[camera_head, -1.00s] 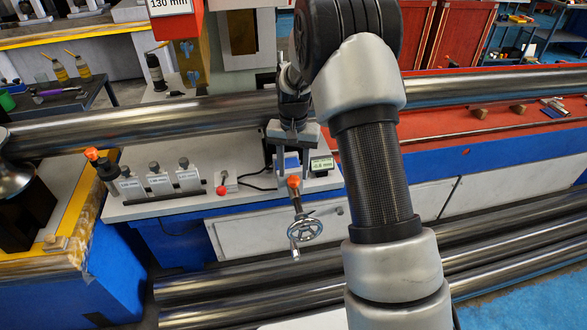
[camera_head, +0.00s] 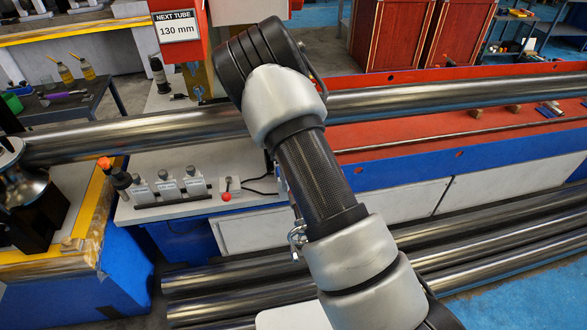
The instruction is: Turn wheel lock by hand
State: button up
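A small metal handwheel (camera_head: 297,238) shows only as a sliver at the left edge of my arm, below the front of the grey bench. The rest of the wheel, its mount and any lock on it are hidden behind my arm. My gripper is also hidden behind my arm links, so I cannot tell its opening or whether it touches anything.
A long steel tube (camera_head: 180,128) runs across the machine behind my arm. A lever with an orange knob (camera_head: 104,163), several small gauge blocks (camera_head: 167,188) and a red knob (camera_head: 226,197) stand on the bench. More tubes (camera_head: 235,280) lie low in front.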

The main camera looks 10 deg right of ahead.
jog(key=shift+r+m+p, duration=0.25)
jog(key=shift+m+p, duration=0.15)
jog(key=shift+m, duration=0.7)
jog(key=shift+f+m, duration=0.25)
jog(key=shift+m, duration=0.65)
jog(key=shift+f, duration=0.1)
jog(key=shift+f+b, duration=0.6)
jog(key=shift+f, duration=0.35)
